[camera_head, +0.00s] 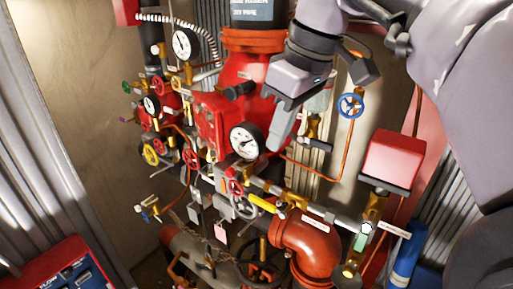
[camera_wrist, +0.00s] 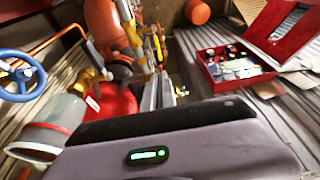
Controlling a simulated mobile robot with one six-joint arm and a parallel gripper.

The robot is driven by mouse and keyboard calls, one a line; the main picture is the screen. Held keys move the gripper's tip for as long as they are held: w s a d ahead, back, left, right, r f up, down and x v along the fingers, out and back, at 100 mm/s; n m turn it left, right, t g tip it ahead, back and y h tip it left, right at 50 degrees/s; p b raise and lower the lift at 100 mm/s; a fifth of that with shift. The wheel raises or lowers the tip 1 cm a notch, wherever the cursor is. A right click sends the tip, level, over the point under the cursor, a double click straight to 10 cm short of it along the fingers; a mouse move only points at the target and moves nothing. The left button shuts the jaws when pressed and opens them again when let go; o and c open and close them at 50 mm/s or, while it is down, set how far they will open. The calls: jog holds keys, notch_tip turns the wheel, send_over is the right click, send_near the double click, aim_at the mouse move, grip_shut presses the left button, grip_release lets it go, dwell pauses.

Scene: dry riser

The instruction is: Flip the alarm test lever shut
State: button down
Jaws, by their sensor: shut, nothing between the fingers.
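A yellow lever handle (camera_head: 262,203) sits on the grey pipe run right of the lower middle in the head view, close to brass fittings. The labels are too small to read, so I cannot tell for sure that it is the alarm test lever. My gripper (camera_head: 277,140) is shut and empty. It points down in front of the red riser, above and apart from the yellow handle, just right of a white-faced gauge (camera_head: 245,140).
A blue handwheel (camera_head: 350,105) and a red box (camera_head: 393,160) stand to the right. Several gauges, valves and thin copper pipes crowd the left. An orange elbow pipe (camera_head: 306,238) lies below.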

jog(key=b, duration=0.3)
send_near(259, 200)
jog(key=x, duration=0.5)
jog(key=shift+w+a+f, duration=0.15)
jog(key=shift+w+a, duration=0.05)
jog(key=shift+w, duration=0.15)
jog(key=shift+f, duration=0.6)
jog(key=shift+s, duration=0.15)
